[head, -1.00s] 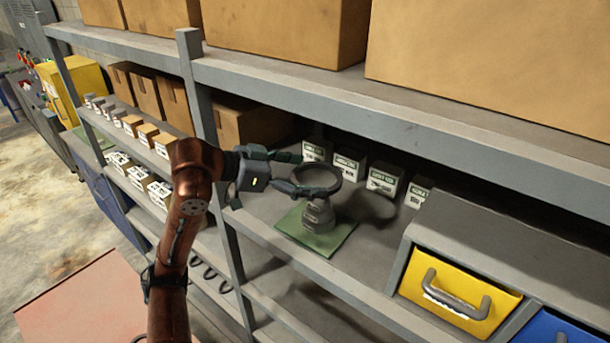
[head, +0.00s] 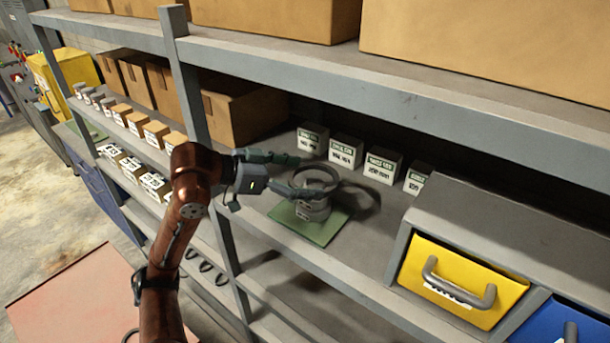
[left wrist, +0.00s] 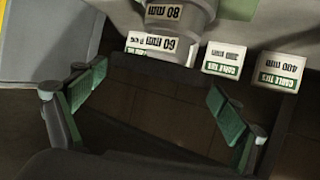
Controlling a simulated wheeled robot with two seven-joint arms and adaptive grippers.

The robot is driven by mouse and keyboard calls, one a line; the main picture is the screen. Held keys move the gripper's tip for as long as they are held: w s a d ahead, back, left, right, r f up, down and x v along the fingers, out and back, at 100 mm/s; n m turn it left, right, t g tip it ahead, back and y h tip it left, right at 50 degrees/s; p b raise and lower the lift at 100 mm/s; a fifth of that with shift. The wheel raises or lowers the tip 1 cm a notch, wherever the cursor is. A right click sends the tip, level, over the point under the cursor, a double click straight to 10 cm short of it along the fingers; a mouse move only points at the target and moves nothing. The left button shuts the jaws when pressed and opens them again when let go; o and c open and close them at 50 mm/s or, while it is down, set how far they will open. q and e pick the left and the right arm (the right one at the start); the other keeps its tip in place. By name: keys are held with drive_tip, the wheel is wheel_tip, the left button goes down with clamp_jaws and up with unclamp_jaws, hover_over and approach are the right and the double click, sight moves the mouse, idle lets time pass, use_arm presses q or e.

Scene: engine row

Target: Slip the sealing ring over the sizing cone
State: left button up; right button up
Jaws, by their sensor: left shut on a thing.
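The dark sealing ring (head: 335,180) is held roughly level between the fingers of my left gripper (head: 290,174). The grey stepped sizing cone (head: 315,210) stands upright on a green pad (head: 327,231) on the shelf. The ring is at the cone's upper part and hides its top. I cannot tell whether it encircles or touches the cone. In the left wrist view the cone (left wrist: 178,14) shows upside down with 80 mm and 60 mm labels, beyond the spread fingers (left wrist: 158,105). My right gripper is not in view.
Small white labelled boxes (head: 346,151) line the shelf behind the cone. A drawer unit with a yellow drawer (head: 455,290) stands to the right. The upper shelf edge (head: 400,100) runs above, and an upright post (head: 190,80) is left of the gripper.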

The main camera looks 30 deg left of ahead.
use_arm(q)
drive_tip(key=shift+w+f, duration=0.1)
drive_tip(key=shift+w, duration=0.15)
drive_tip(key=o, duration=0.8)
drive_tip(key=shift+o, duration=0.3)
drive_tip(key=shift+s, duration=0.15)
drive_tip(key=v, duration=1.2)
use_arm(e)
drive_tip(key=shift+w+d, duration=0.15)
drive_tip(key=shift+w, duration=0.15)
